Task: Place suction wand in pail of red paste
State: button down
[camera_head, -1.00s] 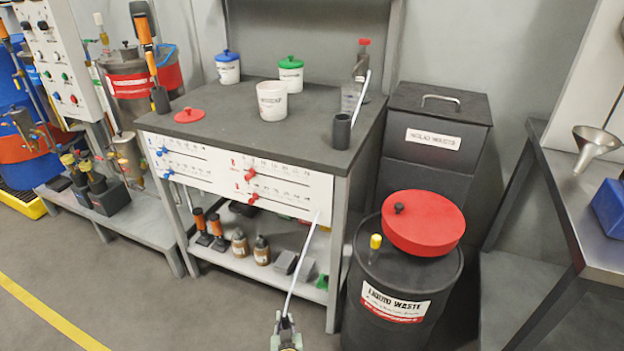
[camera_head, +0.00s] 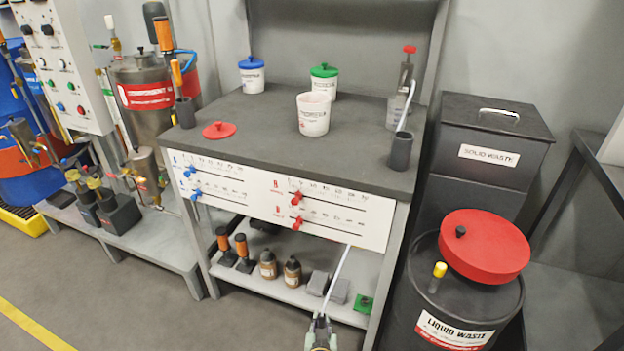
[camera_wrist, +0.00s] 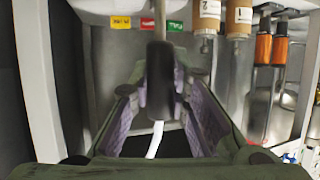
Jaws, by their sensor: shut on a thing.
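My gripper (camera_head: 320,340) is at the bottom edge of the head view, in front of the workbench. It is shut on the suction wand, whose thin white tube (camera_head: 337,281) points up in front of the lower shelf. In the wrist view the wand's dark handle (camera_wrist: 160,80) is between the fingers, and its white tube also shows (camera_wrist: 155,138). An open white pail (camera_head: 313,115) stands on the bench top; its contents are not clear. A red lid (camera_head: 219,130) lies to its left. Lidded pails with a blue lid (camera_head: 252,62) and a green lid (camera_head: 324,70) stand behind.
A black cup (camera_head: 401,152) holding another white tube stands at the bench's right front edge. A liquid waste drum (camera_head: 450,300) with a red lid and a solid waste bin (camera_head: 490,160) stand to the right. Bottles (camera_head: 291,270) stand on the lower shelf.

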aim_at(314, 127)
jog(key=i+j, duration=0.1)
jog(key=j, duration=0.3)
jog(key=i+j, duration=0.15)
jog(key=j, duration=0.25)
jog(key=i+j+z, duration=0.1)
jog(key=j, duration=0.35)
jog(key=i+j, duration=0.1)
jog(key=j, duration=0.3)
jog(key=i+j, duration=0.1)
jog(key=j, duration=0.3)
